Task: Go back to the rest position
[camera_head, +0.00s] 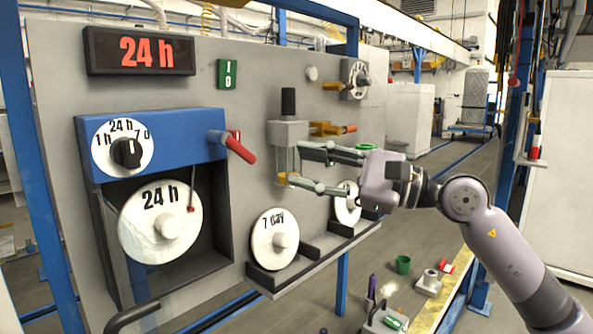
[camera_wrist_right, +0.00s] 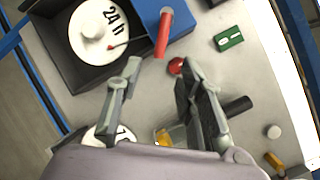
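My right gripper (camera_head: 291,166) is in front of the grey panel (camera_head: 258,98), its arm coming in from the right in the head view. Its two fingers are apart with nothing between them; the wrist view (camera_wrist_right: 160,72) also shows them spread. In the head view the fingers overlap the grey block with a black knob (camera_head: 288,134); I cannot tell whether they touch it. My left gripper does not show in either view.
The blue unit (camera_head: 180,140) has a red handle (camera_head: 240,150) sticking out, left of my gripper. A "24 h" disc (camera_head: 160,228) sits in its recess. A "7 day" disc (camera_head: 274,238) stands on a ledge below. A green cup (camera_head: 403,264) stands on the lower bench.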

